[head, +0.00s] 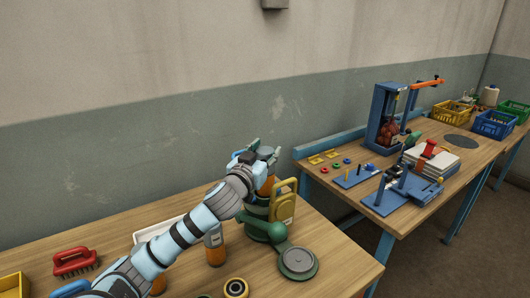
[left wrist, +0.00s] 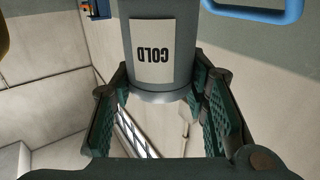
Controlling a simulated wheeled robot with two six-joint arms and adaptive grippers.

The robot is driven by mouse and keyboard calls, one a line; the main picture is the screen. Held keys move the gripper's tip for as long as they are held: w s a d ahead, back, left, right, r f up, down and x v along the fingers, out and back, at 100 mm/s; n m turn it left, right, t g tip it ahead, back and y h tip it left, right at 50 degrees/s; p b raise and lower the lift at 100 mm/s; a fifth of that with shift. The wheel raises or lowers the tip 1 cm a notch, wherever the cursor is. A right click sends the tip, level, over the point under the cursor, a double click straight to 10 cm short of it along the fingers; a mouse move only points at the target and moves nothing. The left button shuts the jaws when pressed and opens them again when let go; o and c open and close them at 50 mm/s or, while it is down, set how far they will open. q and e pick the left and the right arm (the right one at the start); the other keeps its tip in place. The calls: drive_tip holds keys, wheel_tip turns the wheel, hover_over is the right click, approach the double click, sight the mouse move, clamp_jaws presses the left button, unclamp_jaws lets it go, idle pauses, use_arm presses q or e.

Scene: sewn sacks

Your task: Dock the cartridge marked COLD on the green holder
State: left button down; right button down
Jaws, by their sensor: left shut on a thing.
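The cartridge marked COLD (left wrist: 152,50) is a grey cylinder with a white label, its lettering upside down in the left wrist view. My left gripper (left wrist: 160,95) is shut on it, one finger on each side. In the head view, my left gripper (head: 262,156) is raised above the near bench, partly hiding the cartridge. A green holder-like base (head: 262,229) stands below it, joined to a round grey plate with a green rim (head: 298,262). I cannot tell whether the cartridge touches the base. My right gripper is not in view.
A yellow handled piece (head: 284,205) stands beside the green base. An orange cylinder with a label (head: 215,247), a yellow-black ring (head: 236,288) and a red brush (head: 75,261) are on the near bench. The bench right of the plate is clear. A second bench holds a blue press (head: 383,118).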

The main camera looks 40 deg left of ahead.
use_arm(q)
drive_tip(key=shift+s+p, duration=0.15)
drive_tip(key=shift+p, duration=0.15)
idle(0.7)
drive_tip(key=shift+f+b, duration=0.45)
drive_tip(key=shift+f, duration=0.05)
drive_tip(key=c, duration=1.2)
unclamp_jaws()
drive_tip(key=p+v, duration=0.4)
drive_tip(key=v, duration=0.7)
drive_tip(key=shift+p, duration=0.35)
